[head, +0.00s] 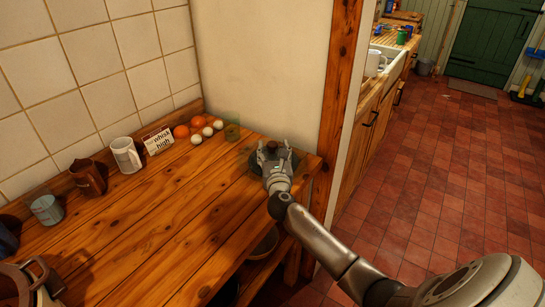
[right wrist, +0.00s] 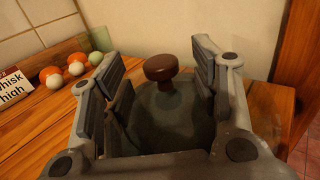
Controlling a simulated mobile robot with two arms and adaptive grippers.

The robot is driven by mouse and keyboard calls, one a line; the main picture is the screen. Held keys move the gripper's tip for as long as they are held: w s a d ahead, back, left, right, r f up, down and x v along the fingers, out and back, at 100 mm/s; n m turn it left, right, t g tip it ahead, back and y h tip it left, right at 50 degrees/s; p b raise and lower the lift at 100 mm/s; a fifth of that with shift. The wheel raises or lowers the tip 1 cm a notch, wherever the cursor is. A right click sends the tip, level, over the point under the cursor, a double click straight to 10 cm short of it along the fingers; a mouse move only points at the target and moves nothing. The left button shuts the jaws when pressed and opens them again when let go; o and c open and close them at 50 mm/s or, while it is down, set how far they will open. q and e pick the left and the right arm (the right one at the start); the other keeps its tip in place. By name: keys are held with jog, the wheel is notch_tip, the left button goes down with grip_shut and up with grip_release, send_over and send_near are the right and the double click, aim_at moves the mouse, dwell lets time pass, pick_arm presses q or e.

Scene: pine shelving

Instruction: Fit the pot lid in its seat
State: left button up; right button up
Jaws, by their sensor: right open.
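The pot lid (right wrist: 178,120) is dark grey-green with a round brown knob (right wrist: 160,68). It lies on the wooden counter near its right end; in the head view its edge (head: 256,164) and knob (head: 271,146) show past my gripper. My right gripper (head: 274,154) is open, its fingers on either side of the knob and apart from it in the right wrist view (right wrist: 160,85).
A wooden post (head: 340,80) rises near the counter's right end. The middle counter is clear.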

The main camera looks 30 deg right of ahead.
jog(key=shift+w+d, duration=0.3)
jog(key=shift+w, duration=0.3)
jog(key=shift+w+d+f, duration=0.1)
jog(key=shift+w+d, duration=0.1)
jog(key=shift+w, duration=0.15)
jog(key=shift+w+d, duration=0.15)
jog(key=shift+w, duration=0.15)
jog(key=shift+s, duration=0.1)
jog(key=shift+c, duration=0.9)
jog(key=c, duration=0.9)
pick_arm(q)
jog(key=shift+s+d, duration=0.1)
jog(key=shift+s, duration=0.25)
pick_arm(e)
grip_shut()
